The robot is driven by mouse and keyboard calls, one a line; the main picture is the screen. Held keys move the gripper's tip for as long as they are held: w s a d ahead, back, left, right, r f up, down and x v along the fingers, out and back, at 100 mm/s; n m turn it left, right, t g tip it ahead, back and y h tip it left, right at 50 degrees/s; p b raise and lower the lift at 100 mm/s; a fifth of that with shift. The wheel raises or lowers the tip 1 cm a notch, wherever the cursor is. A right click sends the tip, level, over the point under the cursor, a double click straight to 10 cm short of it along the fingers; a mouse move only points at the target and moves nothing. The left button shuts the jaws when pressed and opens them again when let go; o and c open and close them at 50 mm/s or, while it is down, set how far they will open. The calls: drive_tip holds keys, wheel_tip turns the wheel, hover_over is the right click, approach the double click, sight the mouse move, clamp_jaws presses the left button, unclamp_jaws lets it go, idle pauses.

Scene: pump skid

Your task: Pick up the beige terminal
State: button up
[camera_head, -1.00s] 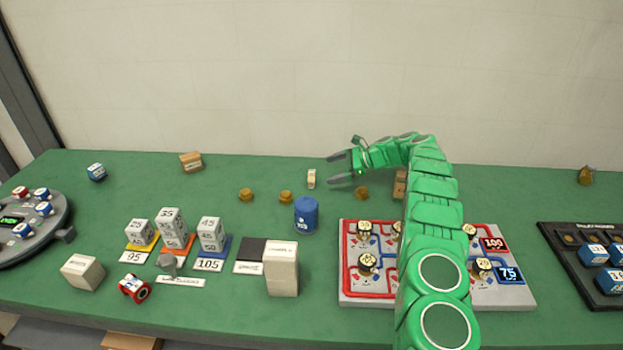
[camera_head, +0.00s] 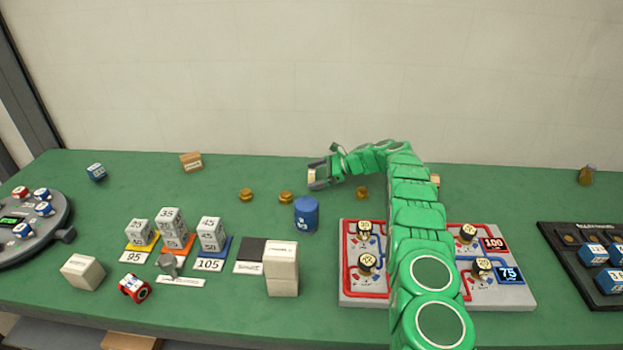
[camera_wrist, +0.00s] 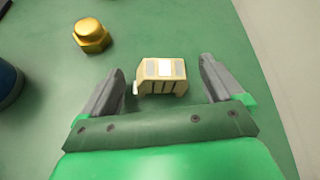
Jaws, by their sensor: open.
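The beige terminal (camera_wrist: 161,76) lies on the green table in the wrist view, a small block with a pale label on top and slots on its near side. My gripper (camera_wrist: 157,78) is open, with one grey finger on each side of the terminal and a gap to both. In the head view my gripper (camera_head: 318,174) is low at the back of the table and mostly hides the terminal (camera_head: 312,172).
A brass hex nut (camera_wrist: 91,35) lies left of the terminal; it also shows in the head view (camera_head: 286,197). A blue cylinder (camera_head: 306,215) stands in front of my gripper. Another brass nut (camera_head: 362,193) lies to the right. The wall (camera_head: 300,80) rises behind the table.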

drive_tip(key=c, duration=1.1)
drive_tip(key=shift+c, duration=0.2)
